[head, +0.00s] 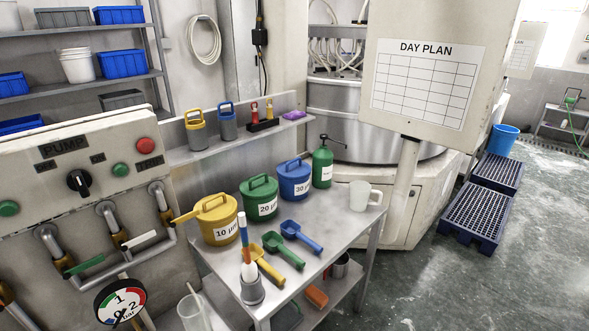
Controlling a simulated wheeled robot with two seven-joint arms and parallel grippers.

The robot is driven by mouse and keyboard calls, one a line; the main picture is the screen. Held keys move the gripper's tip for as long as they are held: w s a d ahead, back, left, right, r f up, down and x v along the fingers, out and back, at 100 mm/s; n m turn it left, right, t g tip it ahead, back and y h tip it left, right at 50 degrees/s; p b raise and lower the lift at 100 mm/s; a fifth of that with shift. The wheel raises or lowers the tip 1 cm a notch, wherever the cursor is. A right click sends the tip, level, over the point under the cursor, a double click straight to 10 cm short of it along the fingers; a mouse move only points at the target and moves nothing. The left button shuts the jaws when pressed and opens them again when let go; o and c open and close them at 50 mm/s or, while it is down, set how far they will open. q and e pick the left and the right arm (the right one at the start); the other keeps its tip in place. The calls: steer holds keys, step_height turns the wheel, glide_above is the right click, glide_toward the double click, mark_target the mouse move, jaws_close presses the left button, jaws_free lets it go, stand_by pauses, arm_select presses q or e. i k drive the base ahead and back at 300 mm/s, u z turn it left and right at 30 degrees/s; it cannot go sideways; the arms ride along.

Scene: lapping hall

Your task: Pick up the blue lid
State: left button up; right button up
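The blue lid (293,171) with a raised loop handle sits on the blue tub (295,189) labelled "30 µ…", part of its label being cut off from sight. The tub stands upright on the grey metal table (335,228), toward its back. The lid looks level and closed on the tub. Neither my left nor my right gripper shows in the head view.
A green lidded tub (261,205) and a yellow one (217,226) stand to its left. A green bottle (322,167) stands close on its right, then a white jug (360,196). Yellow, green and blue scoops (301,237) lie in front. A shelf (235,135) runs behind.

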mark_target(296, 168)
steer(key=z, duration=1.9)
steer(key=i, duration=2.05)
steer(key=u, duration=4)
